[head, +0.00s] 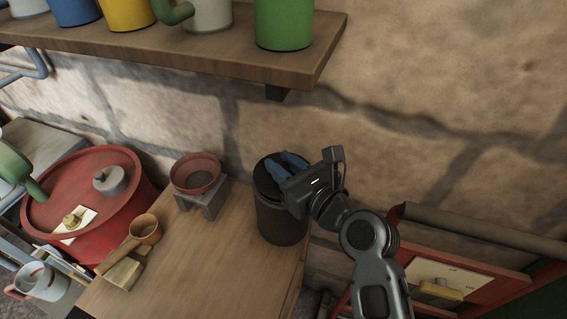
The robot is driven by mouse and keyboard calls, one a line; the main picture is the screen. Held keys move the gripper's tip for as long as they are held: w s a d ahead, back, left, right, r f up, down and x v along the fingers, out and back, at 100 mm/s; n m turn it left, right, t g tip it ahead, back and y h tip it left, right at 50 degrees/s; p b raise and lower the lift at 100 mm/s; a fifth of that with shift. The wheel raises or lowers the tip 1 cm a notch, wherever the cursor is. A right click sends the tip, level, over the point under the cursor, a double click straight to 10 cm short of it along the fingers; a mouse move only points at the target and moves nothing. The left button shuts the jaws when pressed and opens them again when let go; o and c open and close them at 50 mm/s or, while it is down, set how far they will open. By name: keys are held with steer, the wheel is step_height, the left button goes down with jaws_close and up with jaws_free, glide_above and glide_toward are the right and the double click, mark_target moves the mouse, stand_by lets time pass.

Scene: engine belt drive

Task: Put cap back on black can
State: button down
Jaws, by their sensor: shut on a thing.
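The black can (281,222) stands upright at the right end of the wooden table, near the stone wall. A dark round cap (263,180) is at the can's top, under my gripper's fingers. My gripper (279,166) reaches in from the right with its blue fingers shut on the cap. The gripper body covers the right part of the cap and the can's rim. I cannot tell whether the cap is seated or a little above the rim.
A red bowl (197,172) on a grey stand is left of the can. A wooden scoop-like cup (146,228) and a red drum (85,195) are further left. A shelf (190,60) with mugs hangs above. The table front is clear.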

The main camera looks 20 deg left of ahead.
steer(key=shift+f, duration=0.7)
stand_by(0.5)
steer(key=c, duration=0.8)
jaws_free()
